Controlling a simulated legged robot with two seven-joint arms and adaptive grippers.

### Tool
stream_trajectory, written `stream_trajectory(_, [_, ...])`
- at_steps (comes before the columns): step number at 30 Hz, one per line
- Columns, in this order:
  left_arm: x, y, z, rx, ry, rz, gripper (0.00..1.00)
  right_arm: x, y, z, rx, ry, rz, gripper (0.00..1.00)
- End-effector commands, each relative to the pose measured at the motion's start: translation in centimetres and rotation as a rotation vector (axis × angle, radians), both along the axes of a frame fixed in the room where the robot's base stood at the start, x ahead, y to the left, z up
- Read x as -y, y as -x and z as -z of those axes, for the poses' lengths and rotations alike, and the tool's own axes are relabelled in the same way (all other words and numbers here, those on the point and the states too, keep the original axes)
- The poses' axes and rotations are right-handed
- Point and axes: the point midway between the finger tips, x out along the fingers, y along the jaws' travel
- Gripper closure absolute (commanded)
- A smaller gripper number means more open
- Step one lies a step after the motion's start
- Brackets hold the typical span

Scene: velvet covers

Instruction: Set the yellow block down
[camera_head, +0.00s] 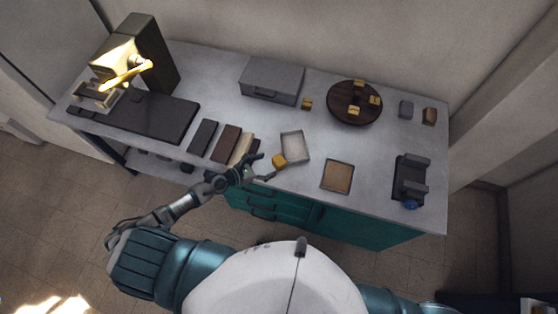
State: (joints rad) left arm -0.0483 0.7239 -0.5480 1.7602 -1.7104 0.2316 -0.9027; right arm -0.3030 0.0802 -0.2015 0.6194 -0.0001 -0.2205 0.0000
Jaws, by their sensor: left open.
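A yellow block (279,161) is at the front part of the table, beside the left end of a small pale open tray (296,147). My left gripper (265,168) is open, with its fingers just left of and below the block. I cannot tell whether a finger touches the block, or whether it rests fully on the tabletop. Another yellow block (307,104) lies near the grey case. Several small yellow blocks stand on a dark round board (343,104). My right gripper is out of view.
Dark and cream flat pieces (228,142) lie left of my gripper. A grey case (272,80) stands at the back. A brown square tray (337,177) and a dark device with a blue knob (411,178) are to the right. The tabletop (375,145) between them is clear.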

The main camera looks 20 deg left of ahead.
Motion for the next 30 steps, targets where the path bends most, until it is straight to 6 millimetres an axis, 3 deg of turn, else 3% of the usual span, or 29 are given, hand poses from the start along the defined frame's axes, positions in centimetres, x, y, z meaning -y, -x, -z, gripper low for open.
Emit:
stream_trajectory(15, [3.9,-4.0,2.1,0.001,0.001,0.0,0.19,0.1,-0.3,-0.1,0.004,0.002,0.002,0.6])
stream_trajectory(23, [4.1,-4.2,2.3,0.001,-0.001,0.0,0.19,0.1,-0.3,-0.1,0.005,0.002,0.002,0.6])
stream_trajectory(26, [4.1,-4.3,2.3,0.001,-0.001,0.0,0.39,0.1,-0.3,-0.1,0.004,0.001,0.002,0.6])
stream_trajectory(30, [4.1,-4.3,2.3,0.0,0.0,0.0,0.74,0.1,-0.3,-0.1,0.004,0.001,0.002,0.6])
